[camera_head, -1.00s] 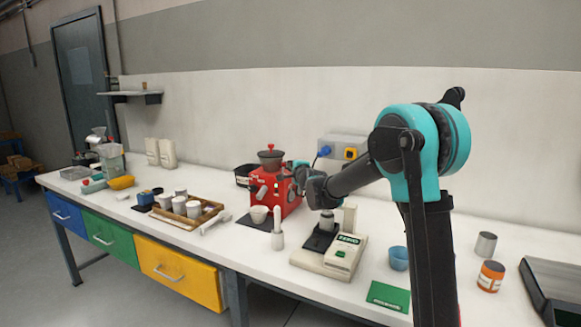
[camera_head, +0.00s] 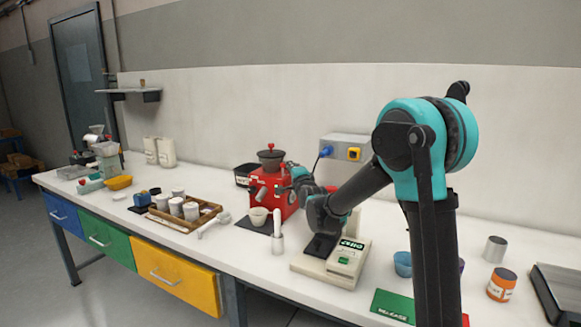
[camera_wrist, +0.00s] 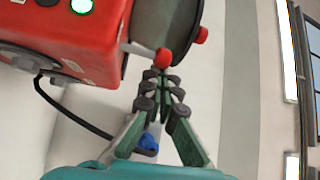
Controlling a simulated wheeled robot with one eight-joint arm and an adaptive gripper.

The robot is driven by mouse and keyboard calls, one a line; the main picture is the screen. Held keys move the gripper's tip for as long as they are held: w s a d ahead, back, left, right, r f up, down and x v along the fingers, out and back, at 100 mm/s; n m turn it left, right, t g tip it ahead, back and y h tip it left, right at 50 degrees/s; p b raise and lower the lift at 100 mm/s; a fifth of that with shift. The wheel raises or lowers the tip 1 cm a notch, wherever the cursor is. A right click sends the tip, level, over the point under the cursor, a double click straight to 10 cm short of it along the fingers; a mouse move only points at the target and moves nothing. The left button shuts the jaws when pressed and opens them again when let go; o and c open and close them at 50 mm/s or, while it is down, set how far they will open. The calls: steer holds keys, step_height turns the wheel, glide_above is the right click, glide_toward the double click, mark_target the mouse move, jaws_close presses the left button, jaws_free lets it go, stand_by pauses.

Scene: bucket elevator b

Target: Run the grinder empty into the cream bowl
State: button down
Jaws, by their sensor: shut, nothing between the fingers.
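The red grinder (camera_head: 266,192) stands on the bench with a dark hopper (camera_head: 270,158) on top. My gripper (camera_head: 294,174) is at the grinder's right side. In the wrist view my gripper (camera_wrist: 162,78) is shut and empty, its tips close to a red knob (camera_wrist: 163,57); contact cannot be told.
A scale (camera_head: 333,262) stands right of the grinder, under my forearm. A white-handled tool (camera_head: 277,233) stands upright before the grinder. A wooden tray (camera_head: 185,212) with white cups lies left. A socket box (camera_head: 345,148) with a blue plug is behind.

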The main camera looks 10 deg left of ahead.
steer(key=shift+s, duration=0.1)
steer(key=shift+s+a+n+t+y, duration=0.2)
steer(key=shift+s+n+t+y, duration=0.4)
steer(key=shift+n, duration=0.5)
steer(key=shift+w, duration=0.1)
steer(key=r+v, duration=0.2)
steer(key=v, duration=0.8)
steer(key=s+r+v, duration=0.1)
steer(key=r+v, duration=0.1)
steer(key=v, duration=0.8)
steer(key=shift+s+d, duration=0.3)
steer(key=shift+d, duration=0.05)
steer(key=shift+r, duration=0.1)
